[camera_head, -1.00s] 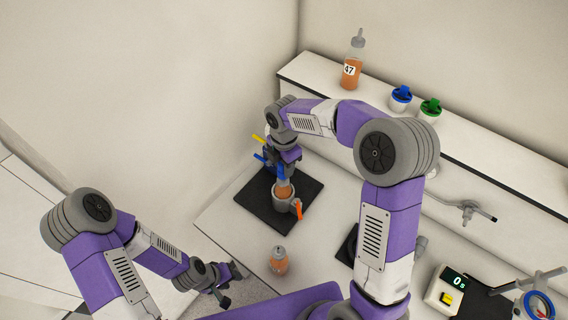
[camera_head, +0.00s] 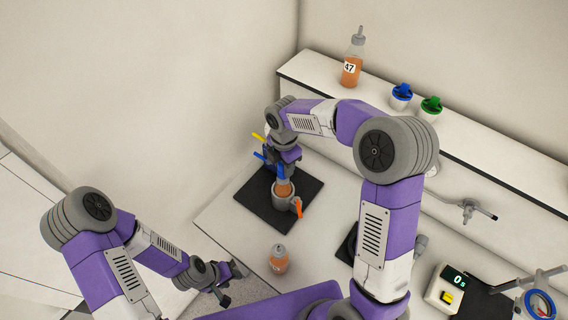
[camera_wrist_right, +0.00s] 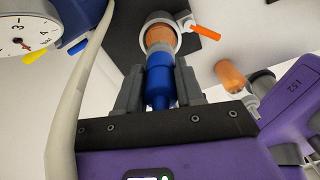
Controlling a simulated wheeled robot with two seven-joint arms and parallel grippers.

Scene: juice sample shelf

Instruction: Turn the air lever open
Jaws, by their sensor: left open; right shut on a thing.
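A yellow lever (camera_head: 258,136) and a blue lever (camera_head: 260,156) stick out to the left near my right wrist. Both show beside a round dial (camera_wrist_right: 22,36) in the right wrist view, the yellow lever (camera_wrist_right: 35,56) left of the blue one (camera_wrist_right: 76,46). I cannot tell which is the air lever. My right gripper (camera_head: 283,180) is shut on a blue cap-like part (camera_wrist_right: 158,84) above an orange bottle (camera_wrist_right: 159,36), which stands in a grey ring holder (camera_wrist_right: 174,20) with an orange handle (camera_wrist_right: 206,33). My left gripper (camera_head: 222,291) is open, low at left, away from these.
The grey ring sits on a black mat (camera_head: 310,188). A small orange bottle (camera_head: 279,260) stands on the white bench in front. A timer (camera_head: 446,290) is at right.

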